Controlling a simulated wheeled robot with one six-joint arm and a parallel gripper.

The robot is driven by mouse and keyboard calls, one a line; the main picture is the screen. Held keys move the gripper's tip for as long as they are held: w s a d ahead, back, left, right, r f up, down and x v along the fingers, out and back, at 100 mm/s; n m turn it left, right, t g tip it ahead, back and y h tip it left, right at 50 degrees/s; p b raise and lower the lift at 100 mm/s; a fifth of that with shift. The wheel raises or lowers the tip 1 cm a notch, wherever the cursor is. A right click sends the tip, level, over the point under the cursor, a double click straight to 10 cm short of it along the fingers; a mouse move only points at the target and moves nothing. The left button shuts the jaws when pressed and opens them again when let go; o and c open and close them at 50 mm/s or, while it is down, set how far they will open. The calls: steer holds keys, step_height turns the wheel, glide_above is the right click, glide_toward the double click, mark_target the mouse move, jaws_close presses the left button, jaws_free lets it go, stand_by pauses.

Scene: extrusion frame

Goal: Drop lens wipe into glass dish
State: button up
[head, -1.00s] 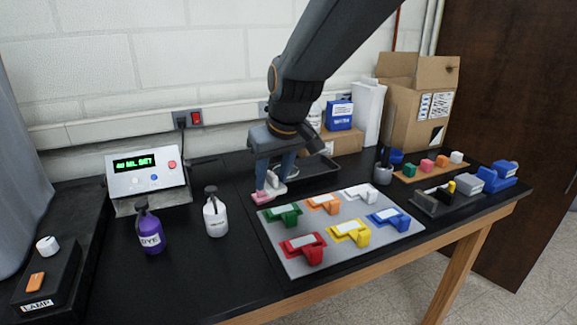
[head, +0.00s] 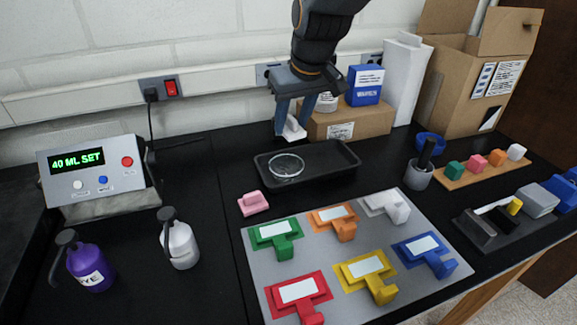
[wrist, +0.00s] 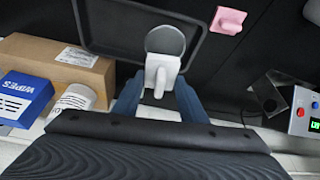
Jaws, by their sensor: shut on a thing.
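My gripper (head: 291,128) is shut on a white piece (head: 293,127), apparently the lens wipe. It holds the piece above the table, at the back edge of the black tray. The glass dish (head: 286,167) is a clear round dish in the left part of that tray. In the wrist view the white piece (wrist: 161,72) hangs between the blue fingers (wrist: 158,98), and its far end overlaps the near edge of the dish (wrist: 165,40). I see no wipe in the visible part of the dish.
The black tray (head: 335,174) has bare room right of the dish. A pink block (head: 253,203) lies in front of it. A grey board (head: 262,262) with coloured holders stands nearer. A cardboard box (head: 352,122) carrying a blue wipes box (head: 365,86) stands behind the tray.

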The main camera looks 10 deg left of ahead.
steer(key=shift+f+b, duration=2)
steer(key=shift+f, duration=0.7)
steer(key=o, duration=1)
steer(key=shift+r, duration=0.1)
steer(key=shift+b+v, duration=0.55)
steer(key=shift+v, duration=3.3)
steer(key=shift+s, duration=0.1)
